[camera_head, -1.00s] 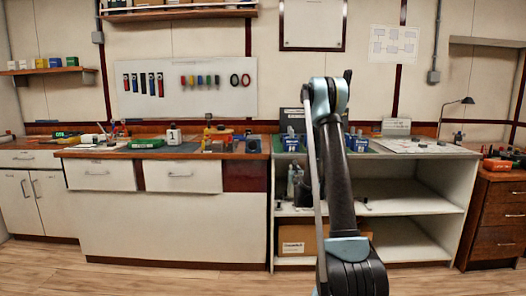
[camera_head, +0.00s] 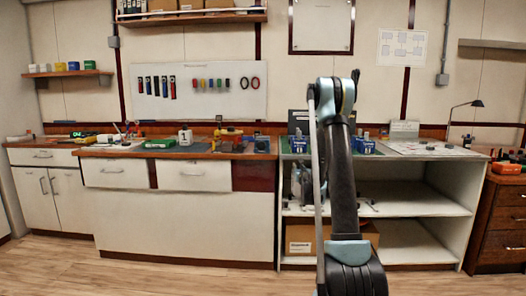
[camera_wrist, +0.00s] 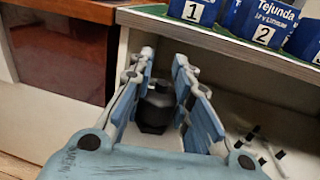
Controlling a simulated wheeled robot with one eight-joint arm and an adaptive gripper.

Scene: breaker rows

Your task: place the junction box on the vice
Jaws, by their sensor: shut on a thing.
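My gripper (camera_wrist: 158,92) is in front of the open shelf unit, its blue fingers on both sides of a black object (camera_wrist: 156,106) with a narrower top. It is shut on this object; I cannot tell for sure whether it is the junction box. In the head view my arm hides part of the shelf, and the gripper (camera_head: 304,184) shows small beside it, below the worktop. I cannot make out the vice for certain; a small dark block (camera_head: 262,144) stands at the right end of the left bench.
Blue numbered bins (camera_wrist: 262,24) stand on the worktop edge above my gripper; one also shows in the head view (camera_head: 362,146). A cardboard box (camera_head: 300,241) is on the lower shelf. Small dark parts (camera_wrist: 262,150) lie beside the gripper. A yellow-orange tool (camera_head: 228,136) is on the left bench.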

